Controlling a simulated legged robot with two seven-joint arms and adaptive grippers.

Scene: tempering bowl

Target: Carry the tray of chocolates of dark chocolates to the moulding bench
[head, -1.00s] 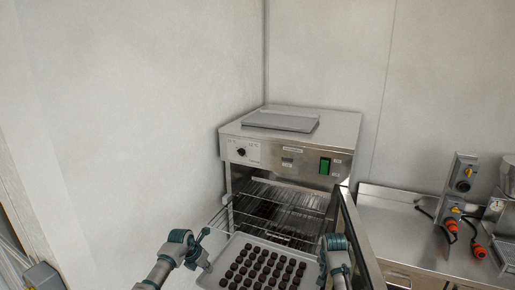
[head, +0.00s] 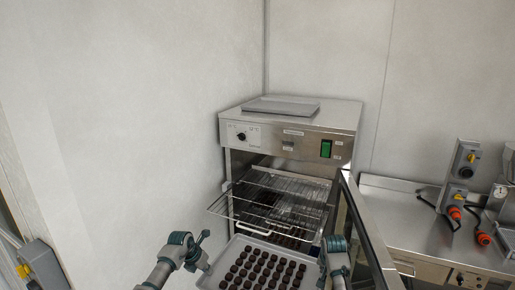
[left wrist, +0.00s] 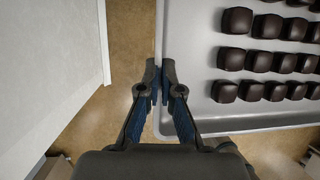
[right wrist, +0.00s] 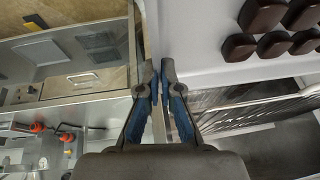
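The tray of chocolates (head: 211,273) is a pale metal tray with rows of dark chocolates (head: 262,268), low in the head view, in front of the open cabinet. My left gripper (head: 206,263) is at its left rim; in the left wrist view its fingers (left wrist: 160,82) are closed together on the tray edge (left wrist: 195,75). My right gripper (head: 322,262) is at the right rim; in the right wrist view its fingers (right wrist: 158,80) are closed on the edge of the tray (right wrist: 200,45). The near part of the tray is cut off by the head view. I cannot tell which surface is the moulding bench.
The steel cabinet (head: 265,138) stands behind the tray, with a wire rack (head: 270,205) pulled partly out. Its open door (head: 368,238) stands close to my right gripper. A steel counter (head: 400,213) with plugs and sockets is at right. A wall is close on the left.

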